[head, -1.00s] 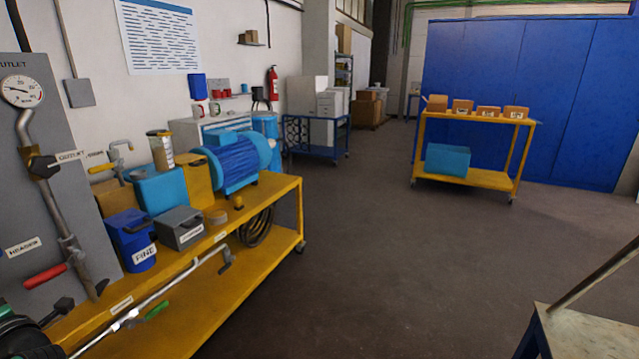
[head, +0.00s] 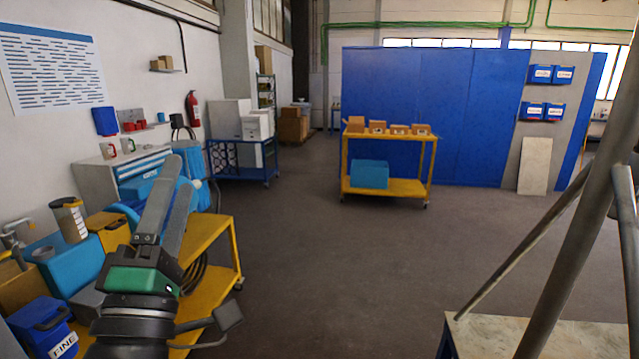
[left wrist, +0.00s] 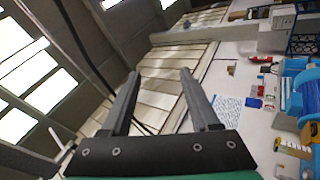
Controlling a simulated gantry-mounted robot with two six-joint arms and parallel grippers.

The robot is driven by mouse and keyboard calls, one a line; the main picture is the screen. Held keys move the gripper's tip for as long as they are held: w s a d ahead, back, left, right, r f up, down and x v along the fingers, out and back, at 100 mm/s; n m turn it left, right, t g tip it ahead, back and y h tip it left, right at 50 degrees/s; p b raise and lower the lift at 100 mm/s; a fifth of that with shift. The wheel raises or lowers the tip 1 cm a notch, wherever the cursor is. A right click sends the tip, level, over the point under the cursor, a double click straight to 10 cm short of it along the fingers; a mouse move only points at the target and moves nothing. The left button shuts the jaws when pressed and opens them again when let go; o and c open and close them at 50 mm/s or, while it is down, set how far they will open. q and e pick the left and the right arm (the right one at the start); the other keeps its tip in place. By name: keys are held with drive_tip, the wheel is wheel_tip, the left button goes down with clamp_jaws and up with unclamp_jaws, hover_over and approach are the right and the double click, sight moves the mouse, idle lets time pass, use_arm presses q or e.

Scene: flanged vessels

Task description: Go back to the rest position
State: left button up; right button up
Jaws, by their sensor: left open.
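My left gripper (head: 170,190) is raised at the lower left of the head view, in front of the yellow cart, with its fingers pointing up. In the left wrist view my left gripper (left wrist: 158,98) shows its two fingers apart with nothing between them. Past them are the wall, the windows and the ceiling. My right gripper is in neither view.
A yellow cart (head: 215,290) at left bears a blue bin marked FINE (head: 42,325) and a blue motor, partly hidden by my arm. A second yellow cart (head: 385,188) stands ahead before blue cabinets (head: 430,110). A pale-topped table (head: 500,335) is at lower right. The middle floor is clear.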

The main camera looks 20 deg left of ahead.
use_arm(q)
drive_tip(key=s+d+r+m+t+h, duration=0.35)
drive_tip(key=d+m+h, duration=0.35)
drive_tip(key=m, duration=0.4)
drive_tip(key=s+d+r+m+t+h, duration=0.2)
drive_tip(key=s+d+r+m+h, duration=0.15)
drive_tip(key=d+m+h, duration=0.55)
drive_tip(key=w+a+r+m+y+p, duration=0.1)
drive_tip(key=a+r+m+y+p, duration=0.1)
drive_tip(key=r+p, duration=3.6)
drive_tip(key=shift+a+r+p, duration=0.35)
drive_tip(key=shift+a+r, duration=0.15)
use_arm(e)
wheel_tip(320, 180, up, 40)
use_arm(q)
drive_tip(key=shift+a+f+y, duration=0.1)
drive_tip(key=shift+y, duration=0.3)
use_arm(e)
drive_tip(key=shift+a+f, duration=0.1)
